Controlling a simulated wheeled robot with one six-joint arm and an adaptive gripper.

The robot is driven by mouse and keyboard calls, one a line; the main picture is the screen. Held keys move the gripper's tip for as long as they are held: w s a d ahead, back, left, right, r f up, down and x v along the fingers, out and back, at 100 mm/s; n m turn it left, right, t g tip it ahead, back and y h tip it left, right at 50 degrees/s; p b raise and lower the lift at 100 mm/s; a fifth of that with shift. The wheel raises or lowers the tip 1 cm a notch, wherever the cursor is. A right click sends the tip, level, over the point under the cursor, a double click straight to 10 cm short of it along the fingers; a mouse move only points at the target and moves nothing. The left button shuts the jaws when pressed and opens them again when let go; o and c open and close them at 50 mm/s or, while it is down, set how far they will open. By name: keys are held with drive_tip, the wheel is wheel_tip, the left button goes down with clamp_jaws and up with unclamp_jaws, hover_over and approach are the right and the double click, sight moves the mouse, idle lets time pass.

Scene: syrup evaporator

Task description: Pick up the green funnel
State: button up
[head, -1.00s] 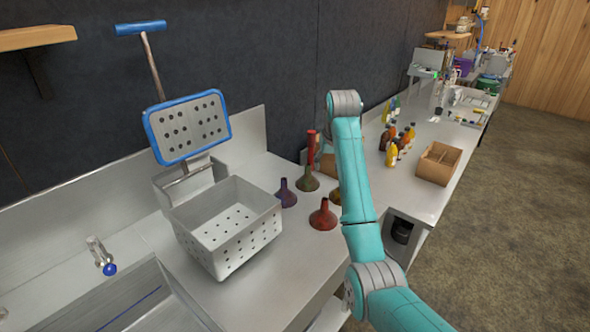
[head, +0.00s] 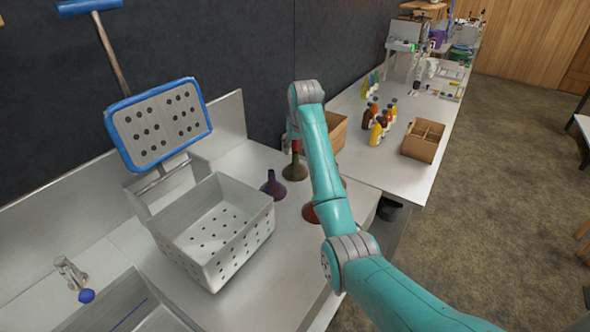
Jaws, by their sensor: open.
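The green funnel (head: 295,171), dark olive, stands wide end down on the steel counter, just left of my arm. Its upper part is close to or overlapped by a red upright thing. A purple funnel (head: 272,187) stands to its left and nearer. A red funnel (head: 310,214) stands nearer still, partly hidden behind my arm. My arm reaches up from the lower right and bends down at its top beside the green funnel. My gripper is hidden behind the arm, so its fingers and their distance from the funnel do not show.
A perforated steel basket (head: 215,228) stands left of the funnels, with a blue-framed perforated plate (head: 160,125) behind it. Bottles (head: 378,128) and a cardboard box (head: 423,140) stand on the counter to the right. A dark wall runs behind.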

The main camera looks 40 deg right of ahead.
sight(296, 153)
drive_tip(key=x, duration=0.5)
drive_tip(key=shift+s, duration=0.1)
clamp_jaws()
